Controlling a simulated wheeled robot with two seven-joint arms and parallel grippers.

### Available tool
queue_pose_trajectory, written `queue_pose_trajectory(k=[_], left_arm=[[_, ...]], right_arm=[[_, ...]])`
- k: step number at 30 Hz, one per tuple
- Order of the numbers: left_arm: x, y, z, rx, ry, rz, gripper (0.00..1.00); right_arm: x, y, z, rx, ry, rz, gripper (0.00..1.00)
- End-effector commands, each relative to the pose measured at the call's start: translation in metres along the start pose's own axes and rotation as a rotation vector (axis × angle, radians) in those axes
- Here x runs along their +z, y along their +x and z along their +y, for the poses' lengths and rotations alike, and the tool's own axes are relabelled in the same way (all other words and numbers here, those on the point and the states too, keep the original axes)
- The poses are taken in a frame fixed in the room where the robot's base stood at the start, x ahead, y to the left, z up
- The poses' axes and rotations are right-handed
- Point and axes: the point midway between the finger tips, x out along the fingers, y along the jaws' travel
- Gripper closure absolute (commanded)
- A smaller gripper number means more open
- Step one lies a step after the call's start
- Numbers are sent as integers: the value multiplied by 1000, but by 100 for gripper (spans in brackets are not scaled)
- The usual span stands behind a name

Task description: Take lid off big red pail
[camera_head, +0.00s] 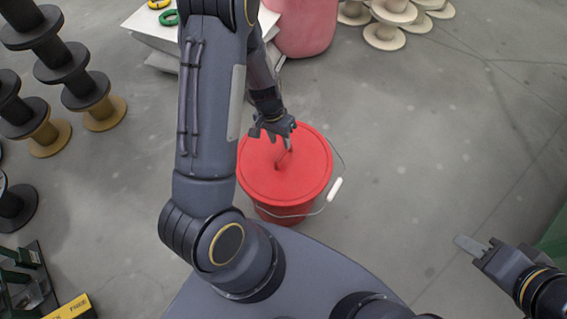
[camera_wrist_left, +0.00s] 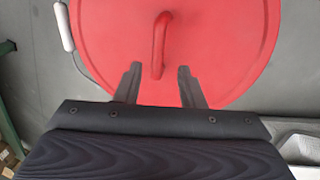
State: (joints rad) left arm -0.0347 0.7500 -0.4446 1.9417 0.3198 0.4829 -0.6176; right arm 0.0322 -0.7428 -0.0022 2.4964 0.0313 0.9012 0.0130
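The big red pail (camera_head: 268,214) stands on the floor in front of my base, with its round red lid (camera_head: 308,170) on top. A red handle stands up from the lid's middle, and it shows clearly as a loop (camera_wrist_left: 159,45) in the left wrist view. My left gripper (camera_head: 280,140) is above the lid. In the left wrist view its two fingers (camera_wrist_left: 157,85) are apart, one on each side of the handle's near end, with nothing between them gripped. My right gripper (camera_head: 478,246) is at the lower right, away from the pail; its finger opening is unclear.
A wire bail with a white grip (camera_head: 334,189) hangs at the pail's right side. A pink barrel (camera_head: 303,28) and white slabs (camera_head: 160,35) stand behind. Dark spools (camera_head: 75,72) are at left, pale spools (camera_head: 384,36) at back right. The floor right of the pail is clear.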

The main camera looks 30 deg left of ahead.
Motion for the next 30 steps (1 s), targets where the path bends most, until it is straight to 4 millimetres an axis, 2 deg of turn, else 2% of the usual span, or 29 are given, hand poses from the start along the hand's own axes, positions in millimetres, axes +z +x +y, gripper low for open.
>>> queue_pose_trajectory(k=[1,8,15,23,30], left_arm=[[1,8,0,0,-1,-2,64],[2,29,1,1,-2,-2,64],[4,64,2,2,-2,-2,64],[4,67,3,1,-1,1,64],[4,67,3,1,-2,0,93]], right_arm=[[2,3,2,0,0,0,64],[5,10,5,0,0,0,64],[12,24,11,0,0,0,64],[12,23,11,0,0,0,64],[12,24,11,0,0,0,64]])
